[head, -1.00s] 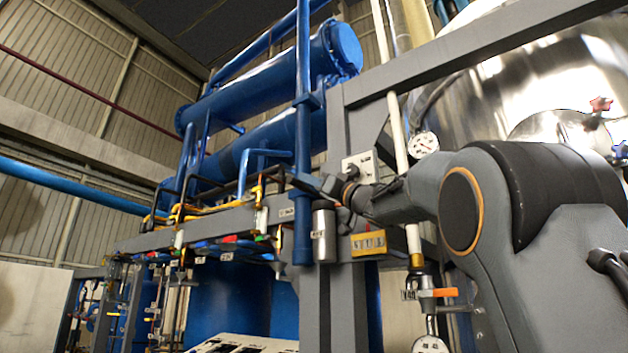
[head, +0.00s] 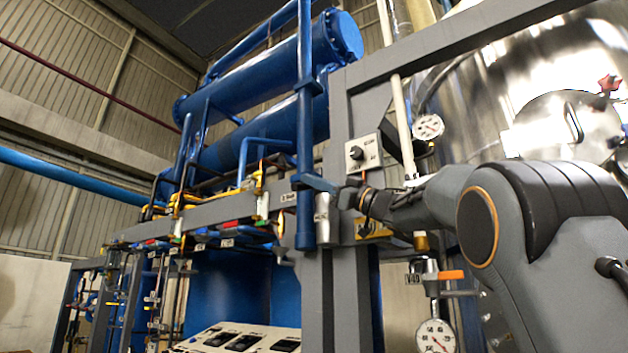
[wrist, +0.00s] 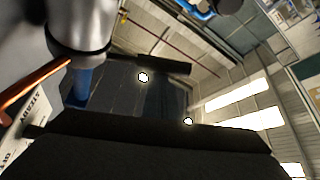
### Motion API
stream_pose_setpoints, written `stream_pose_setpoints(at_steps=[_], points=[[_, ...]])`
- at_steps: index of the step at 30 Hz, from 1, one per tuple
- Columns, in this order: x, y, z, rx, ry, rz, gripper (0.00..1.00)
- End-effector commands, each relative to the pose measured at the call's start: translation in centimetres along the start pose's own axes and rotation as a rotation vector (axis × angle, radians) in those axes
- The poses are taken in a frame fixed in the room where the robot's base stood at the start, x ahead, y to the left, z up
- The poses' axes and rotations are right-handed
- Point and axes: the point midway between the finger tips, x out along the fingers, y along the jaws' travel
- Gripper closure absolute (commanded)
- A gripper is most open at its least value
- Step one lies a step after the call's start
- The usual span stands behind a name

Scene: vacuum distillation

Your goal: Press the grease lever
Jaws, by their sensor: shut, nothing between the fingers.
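A silver cylinder (head: 322,222) is fixed to the grey upright beside the blue vertical pipe in the head view. In the wrist view a shiny metal cylinder (wrist: 85,22) fills the upper left. A thin orange-copper rod (wrist: 38,88), possibly the grease lever, slants in front of it at the left edge. I cannot make out the lever in the head view. My gripper (head: 312,183) is shut and empty. It appears just above the silver cylinder, partly overlapping the blue pipe. Whether it touches anything cannot be told. Dark gripper parts cross the wrist view's lower part.
The blue vertical pipe (head: 305,130) and grey frame upright (head: 340,120) stand close around my gripper. A control box with a knob (head: 357,156) is just right of it. A pressure gauge (head: 428,127) and an orange-handled valve (head: 450,275) are near my arm.

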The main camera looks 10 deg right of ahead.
Motion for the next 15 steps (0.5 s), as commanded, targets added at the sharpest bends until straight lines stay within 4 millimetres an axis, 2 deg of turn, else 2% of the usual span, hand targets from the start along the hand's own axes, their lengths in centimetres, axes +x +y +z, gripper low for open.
stream_pose_setpoints(at_steps=[1, 15], points=[[-0.09, 0.01, 0.58, 0.003, -0.007, -0.001, 1.00], [0.00, 0.13, 0.35, 0.005, -0.010, 0.000, 1.00]])
